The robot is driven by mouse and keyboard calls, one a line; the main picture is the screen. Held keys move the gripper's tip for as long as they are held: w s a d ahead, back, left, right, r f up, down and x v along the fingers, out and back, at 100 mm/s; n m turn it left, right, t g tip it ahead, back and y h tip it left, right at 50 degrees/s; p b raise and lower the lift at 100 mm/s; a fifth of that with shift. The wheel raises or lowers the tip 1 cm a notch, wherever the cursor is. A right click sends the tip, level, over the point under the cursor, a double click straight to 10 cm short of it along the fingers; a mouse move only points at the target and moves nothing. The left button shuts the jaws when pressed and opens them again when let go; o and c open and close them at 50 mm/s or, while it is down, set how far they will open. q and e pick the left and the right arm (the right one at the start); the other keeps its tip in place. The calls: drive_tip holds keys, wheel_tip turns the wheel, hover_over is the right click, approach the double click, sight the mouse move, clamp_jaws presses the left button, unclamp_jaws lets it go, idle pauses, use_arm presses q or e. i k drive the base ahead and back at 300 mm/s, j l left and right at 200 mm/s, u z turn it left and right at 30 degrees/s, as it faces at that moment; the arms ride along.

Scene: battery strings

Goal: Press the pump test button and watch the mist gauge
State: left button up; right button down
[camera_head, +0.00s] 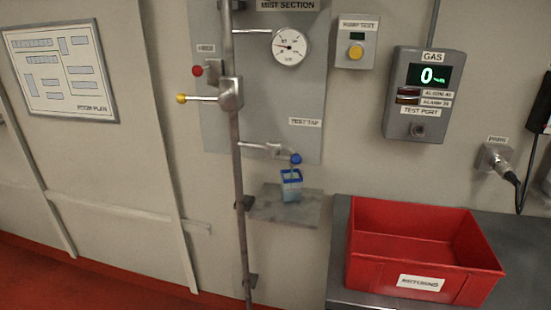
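The pump test box (355,42) is a grey wall box at the upper middle, labelled as the pump test. Its round yellow-orange button (356,51) sits below a small dark window (357,36) that looks greenish. The mist gauge (289,46) is a round white dial to its left on the grey mist section panel (270,100). The gauge's needle points toward the left; its numbers are too small to read. Neither of my grippers is in view, and nothing touches the button.
A vertical pipe with a yellow-knobbed lever (200,98) runs left of the gauge. A test tap (270,148) is above a small blue-rimmed cup (291,185) on a shelf (285,208). A gas unit (424,95) reads 0. A red bin (415,225) stands on the bench.

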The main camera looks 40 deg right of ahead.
sight(356, 53)
drive_tip(key=z, duration=1.6)
